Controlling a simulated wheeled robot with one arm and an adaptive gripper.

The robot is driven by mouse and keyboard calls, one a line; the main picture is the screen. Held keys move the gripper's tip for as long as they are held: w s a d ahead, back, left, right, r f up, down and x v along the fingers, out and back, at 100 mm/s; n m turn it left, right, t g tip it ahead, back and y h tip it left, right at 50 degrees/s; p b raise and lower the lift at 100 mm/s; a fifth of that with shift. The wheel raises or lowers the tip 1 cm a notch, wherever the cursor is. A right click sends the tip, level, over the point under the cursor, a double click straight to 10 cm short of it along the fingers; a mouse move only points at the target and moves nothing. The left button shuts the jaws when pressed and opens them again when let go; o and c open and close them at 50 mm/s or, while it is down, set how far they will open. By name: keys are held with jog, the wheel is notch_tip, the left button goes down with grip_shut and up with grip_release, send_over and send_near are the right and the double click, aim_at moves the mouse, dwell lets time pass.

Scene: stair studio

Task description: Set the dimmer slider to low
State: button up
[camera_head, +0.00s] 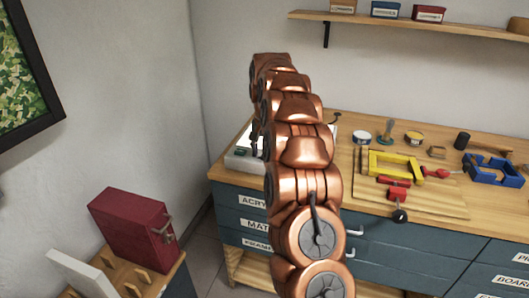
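A pale grey, low box (244,158) sits at the left end of the workbench and may be the dimmer unit. Its right part is hidden behind my copper arm, and I cannot make out a slider or its setting. A dark part of my gripper (255,134) shows just left of the arm, above the box's back part. The arm hides most of the gripper, so I cannot tell whether its fingers are open or touching anything.
The wooden workbench (345,122) has labelled drawers below. A yellow clamp (395,160), red-handled tool (397,195), blue holder (492,170) and small tins lie right of my arm. A shelf (390,18) hangs above. A dark red box (135,230) stands on a lower wooden rack at left.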

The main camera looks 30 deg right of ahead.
notch_tip(320, 180, up, 7)
jog(key=shift+f, duration=0.2)
jog(key=shift+r, duration=0.4)
jog(key=shift+s+a+r, duration=0.1)
dwell(0.6)
